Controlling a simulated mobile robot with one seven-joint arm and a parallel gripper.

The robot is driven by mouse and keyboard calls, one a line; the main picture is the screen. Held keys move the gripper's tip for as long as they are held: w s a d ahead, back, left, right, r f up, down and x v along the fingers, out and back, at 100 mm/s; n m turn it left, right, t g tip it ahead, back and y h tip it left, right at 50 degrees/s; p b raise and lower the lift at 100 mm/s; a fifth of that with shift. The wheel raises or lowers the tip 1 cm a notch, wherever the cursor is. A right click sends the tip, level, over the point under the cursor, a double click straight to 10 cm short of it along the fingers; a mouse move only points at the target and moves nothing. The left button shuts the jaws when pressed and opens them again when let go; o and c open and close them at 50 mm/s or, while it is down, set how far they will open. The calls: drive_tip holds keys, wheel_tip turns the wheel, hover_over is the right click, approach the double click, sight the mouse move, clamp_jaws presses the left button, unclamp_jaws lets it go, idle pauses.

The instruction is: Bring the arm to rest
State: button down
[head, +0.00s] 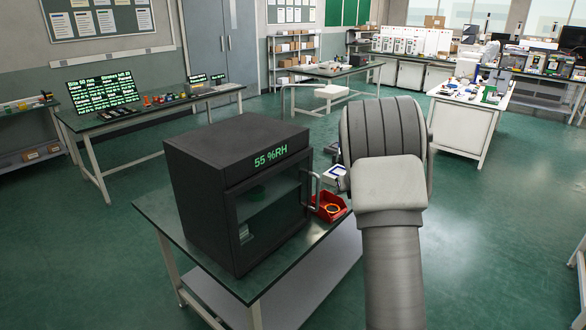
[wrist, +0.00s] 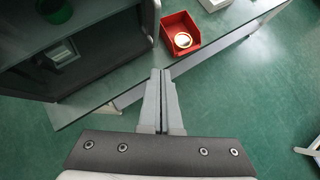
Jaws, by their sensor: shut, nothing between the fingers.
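My gripper (wrist: 162,75) points forward in the wrist view, its two grey fingers together with nothing between them. In the head view my arm rises at centre right and hides most of the gripper. The fingertips are just short of the near edge of a green-topped table (head: 157,212), apart from the red bin (wrist: 179,33). A dark cabinet (head: 215,185) reading "55 %RH" stands on this table, left of my arm. Its glass front (head: 268,210) appears closed, with a pale handle (head: 311,188) on its right side.
The red bin, also in the head view (head: 330,208), holds a ring-shaped object (wrist: 183,40). A bench with screens (head: 103,90) stands at left, a white bench (head: 465,120) at right. Green floor (head: 500,240) is open to the right of my arm.

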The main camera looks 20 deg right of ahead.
drive_tip(key=s+a+r+m+t+h, duration=0.1)
drive_tip(key=s+a+r+m+h, duration=0.1)
drive_tip(key=s+r+m, duration=0.35)
drive_tip(key=s+a+r+m+h, duration=0.1)
drive_tip(key=s+r+m, duration=0.1)
drive_tip(key=r+m, duration=0.55)
drive_tip(key=s+a+r+m+t+h, duration=0.1)
drive_tip(key=s+a+r+m+h, duration=0.15)
drive_tip(key=r+m, duration=0.35)
drive_tip(key=s+a+f+m+g+y, duration=0.1)
drive_tip(key=s+a+m, duration=0.4)
drive_tip(key=s, duration=0.5)
drive_tip(key=s+a+f+m+g+y, duration=0.2)
drive_tip(key=s+a+m, duration=0.3)
drive_tip(key=s, duration=0.5)
drive_tip(key=s+a+f+m+g+y, duration=0.1)
drive_tip(key=s+a+m+g+y, duration=0.1)
drive_tip(key=s+a+m, duration=0.4)
drive_tip(key=s+a+y, duration=0.1)
drive_tip(key=s+a, duration=0.2)
drive_tip(key=s, duration=0.1)
drive_tip(key=shift+f, duration=0.4)
drive_tip(key=shift+s, duration=0.1)
